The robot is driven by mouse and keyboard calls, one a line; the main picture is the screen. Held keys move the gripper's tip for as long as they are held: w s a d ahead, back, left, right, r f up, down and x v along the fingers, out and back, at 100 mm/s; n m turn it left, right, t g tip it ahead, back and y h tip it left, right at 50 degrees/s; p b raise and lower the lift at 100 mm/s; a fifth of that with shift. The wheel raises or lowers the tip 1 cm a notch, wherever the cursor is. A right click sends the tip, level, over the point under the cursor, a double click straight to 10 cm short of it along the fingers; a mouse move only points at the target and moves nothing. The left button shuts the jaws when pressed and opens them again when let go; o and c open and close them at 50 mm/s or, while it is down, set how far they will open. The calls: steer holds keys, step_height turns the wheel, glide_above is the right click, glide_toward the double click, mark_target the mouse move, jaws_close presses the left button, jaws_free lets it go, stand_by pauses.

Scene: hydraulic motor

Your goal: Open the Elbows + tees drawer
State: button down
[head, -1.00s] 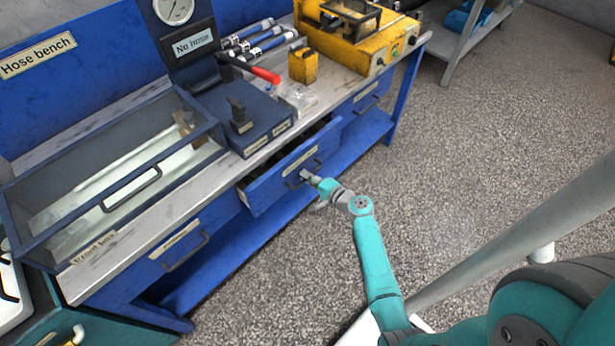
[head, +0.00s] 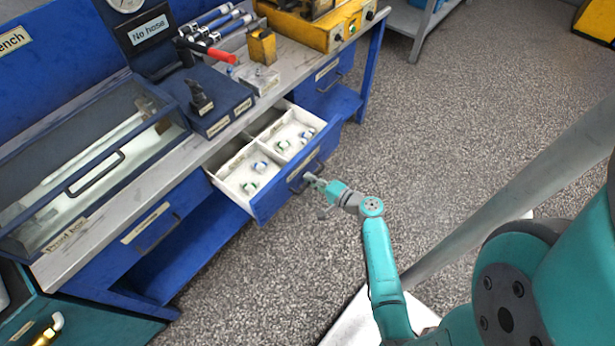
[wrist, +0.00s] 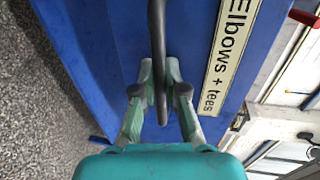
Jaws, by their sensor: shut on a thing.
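The Elbows + tees drawer (head: 297,184) is a blue-fronted drawer in the middle of the bench, pulled well out. Its white inside shows two compartments with several small fittings (head: 258,167). Its label (wrist: 226,60) reads "Elbows + tees" in the wrist view. My gripper (head: 312,182) is at the drawer's front, shut on the dark bar handle (wrist: 157,40). In the wrist view the two fingers (wrist: 160,92) stand on either side of the handle.
The bench top (head: 110,207) carries a glass-lidded box (head: 90,165), a blue block with a lever (head: 212,100) and yellow equipment (head: 320,25). Another closed drawer (head: 150,225) is at the left. The speckled floor (head: 430,130) in front is clear.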

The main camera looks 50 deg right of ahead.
steer(key=c, duration=1.2)
jaws_free()
steer(key=shift+s, duration=0.1)
steer(key=v, duration=0.7)
steer(key=shift+s, duration=0.2)
